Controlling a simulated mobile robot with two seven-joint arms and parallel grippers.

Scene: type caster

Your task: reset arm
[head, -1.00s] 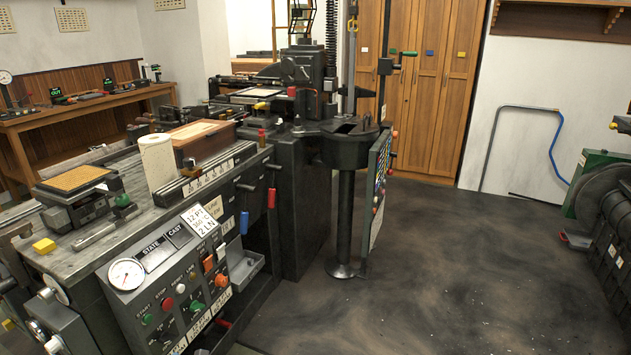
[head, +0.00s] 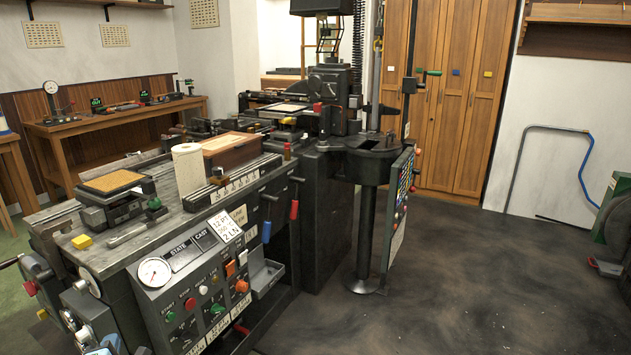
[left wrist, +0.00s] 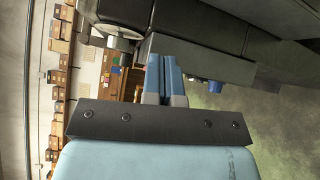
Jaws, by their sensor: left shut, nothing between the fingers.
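My left gripper (left wrist: 164,62) shows in the left wrist view with its two blue-grey fingers together and nothing between them. A dark machine body with a round metal part (left wrist: 118,32) lies beyond the fingertips; I cannot tell whether they touch it. In the head view only a small pale part at the bottom left edge may be my left arm, and its fingers are not clear there. My right gripper is in neither view.
A casting machine (head: 215,235) with a control panel, pressure gauge (head: 154,272) and levers fills the left and middle. A wooden bench (head: 120,118) stands at the back left. Wooden lockers (head: 462,110) stand behind. The dark floor (head: 440,290) at right is mostly clear.

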